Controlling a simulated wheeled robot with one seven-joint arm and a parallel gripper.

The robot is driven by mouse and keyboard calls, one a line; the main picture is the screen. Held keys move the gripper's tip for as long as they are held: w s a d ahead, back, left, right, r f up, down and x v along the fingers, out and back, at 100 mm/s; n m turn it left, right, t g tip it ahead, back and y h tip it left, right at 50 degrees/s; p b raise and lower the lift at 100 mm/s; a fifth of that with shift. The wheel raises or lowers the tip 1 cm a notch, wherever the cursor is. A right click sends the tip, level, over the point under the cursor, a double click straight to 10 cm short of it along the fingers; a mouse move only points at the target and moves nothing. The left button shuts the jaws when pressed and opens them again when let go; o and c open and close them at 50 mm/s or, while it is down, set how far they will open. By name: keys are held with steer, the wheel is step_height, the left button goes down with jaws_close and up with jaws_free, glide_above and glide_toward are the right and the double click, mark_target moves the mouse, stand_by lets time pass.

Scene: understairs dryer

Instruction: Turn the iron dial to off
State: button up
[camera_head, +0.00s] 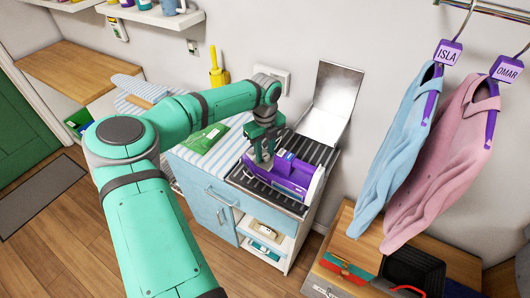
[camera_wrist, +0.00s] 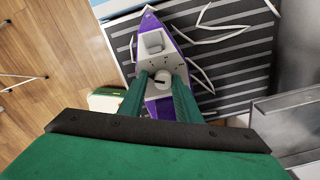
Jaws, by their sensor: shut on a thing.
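The purple and white iron (camera_head: 294,178) rests on a dark ribbed plate (camera_head: 249,184) on top of the pale blue cabinet. My gripper (camera_head: 265,160) reaches down onto the iron from above. In the wrist view my gripper (camera_wrist: 162,82) is shut on the dial, one green finger on each side. I cannot read the dial's setting marks.
A raised metal panel (camera_head: 333,103) stands behind the plate. A green packet (camera_head: 203,137) lies on the striped cover to the left. Two hanging shirts (camera_head: 402,150) are at the right, above a wooden unit (camera_head: 430,258).

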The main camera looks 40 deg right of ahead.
mark_target(265, 156)
stand_by(0.5)
steer(key=o, duration=0.9)
step_height(265, 156, up, 11)
steer(key=shift+f, duration=0.1)
